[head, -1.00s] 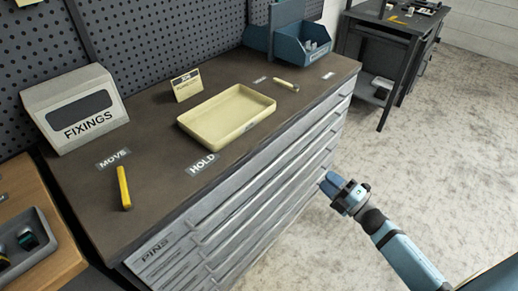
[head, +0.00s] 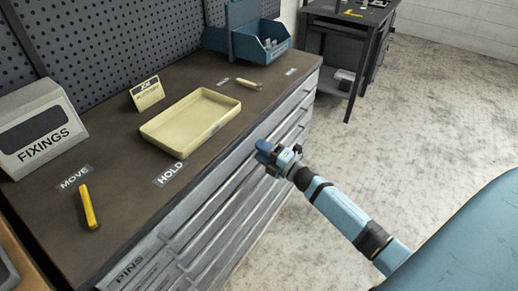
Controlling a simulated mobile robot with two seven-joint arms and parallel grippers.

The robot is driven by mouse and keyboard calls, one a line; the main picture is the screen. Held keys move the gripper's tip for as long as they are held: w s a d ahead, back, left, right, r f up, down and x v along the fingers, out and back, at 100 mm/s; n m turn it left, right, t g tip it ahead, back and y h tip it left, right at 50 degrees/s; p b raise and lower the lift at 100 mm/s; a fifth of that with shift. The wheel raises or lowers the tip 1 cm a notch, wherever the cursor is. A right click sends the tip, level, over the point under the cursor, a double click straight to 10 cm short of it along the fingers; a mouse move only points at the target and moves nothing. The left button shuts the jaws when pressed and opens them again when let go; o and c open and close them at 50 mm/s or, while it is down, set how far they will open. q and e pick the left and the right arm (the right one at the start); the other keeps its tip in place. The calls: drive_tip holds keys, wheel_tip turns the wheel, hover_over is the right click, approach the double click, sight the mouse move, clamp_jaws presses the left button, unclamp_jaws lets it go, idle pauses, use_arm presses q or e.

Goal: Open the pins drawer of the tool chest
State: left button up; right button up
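The grey tool chest (head: 232,166) stands with a dark top and a stack of wide drawers with long handles on its front. The drawer labelled PINS (head: 130,270) is at the lower left of the front and looks flush with the others. My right gripper (head: 264,152) is in front of the chest's drawer face, near the upper drawers, seen from behind and above. I cannot tell whether its fingers are apart or whether it touches a handle. My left gripper is out of view.
On the chest top are a cream tray (head: 190,145), a yellow marker (head: 89,207), a FIXINGS box (head: 40,128), a small card (head: 146,93) and a blue bin (head: 262,47). A dark bench (head: 345,30) stands behind right. The floor (head: 400,120) right of the chest is clear.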

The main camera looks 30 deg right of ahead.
drive_tip(key=shift+w+a, duration=0.15)
drive_tip(key=shift+w, duration=0.25)
drive_tip(key=shift+c, duration=0.2)
clamp_jaws()
drive_tip(key=shift+s, duration=0.15)
